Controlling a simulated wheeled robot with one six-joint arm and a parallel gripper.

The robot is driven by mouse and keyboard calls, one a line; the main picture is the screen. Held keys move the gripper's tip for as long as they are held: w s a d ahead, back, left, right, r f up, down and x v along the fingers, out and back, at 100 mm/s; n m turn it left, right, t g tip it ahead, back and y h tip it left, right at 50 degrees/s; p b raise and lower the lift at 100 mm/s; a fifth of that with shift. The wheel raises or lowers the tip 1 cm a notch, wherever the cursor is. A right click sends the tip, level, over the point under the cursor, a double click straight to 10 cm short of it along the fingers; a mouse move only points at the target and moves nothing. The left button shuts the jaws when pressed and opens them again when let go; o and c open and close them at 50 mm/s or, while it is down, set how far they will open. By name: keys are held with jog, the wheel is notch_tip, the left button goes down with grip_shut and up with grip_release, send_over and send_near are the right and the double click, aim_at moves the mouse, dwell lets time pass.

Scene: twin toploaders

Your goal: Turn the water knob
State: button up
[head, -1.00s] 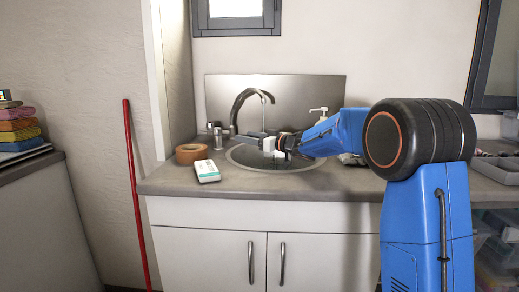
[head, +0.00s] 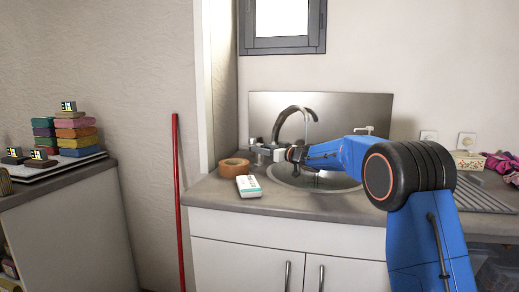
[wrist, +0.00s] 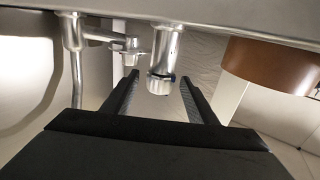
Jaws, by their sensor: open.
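A chrome faucet (head: 293,117) arches over the round sink (head: 335,181); its base also shows in the wrist view (wrist: 72,32), which looks upside down. Beside it, an upright chrome cylinder that looks like the water knob (wrist: 165,52) stands on the counter. A small chrome side arm (wrist: 107,37) sticks out of the faucet base towards it. My gripper (wrist: 159,78) is open and empty, its two dark fingers on either side of the knob in the wrist view; I cannot tell whether they touch it. In the head view my gripper (head: 272,151) partly hides the faucet base and knob.
A brown tape roll (head: 234,168) and a white-and-green box (head: 248,187) lie on the counter left of the sink. The tape roll also shows close by in the wrist view (wrist: 270,65). A red pole (head: 178,200) leans at the counter's left end.

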jog(key=shift+x, duration=1.15)
jog(key=shift+c, duration=0.7)
jog(key=c, duration=0.9)
jog(key=shift+a+r+m+t+h, duration=0.15)
jog(key=shift+m+t+h, duration=0.35)
jog(key=shift+t+h, duration=0.1)
jog(key=shift+c, duration=0.2)
jog(key=shift+m+t+h, duration=0.7)
jog(key=shift+t+h, duration=0.1)
jog(key=shift+m+h, duration=0.3)
jog(key=shift+h, duration=0.1)
jog(key=o, duration=1.1)
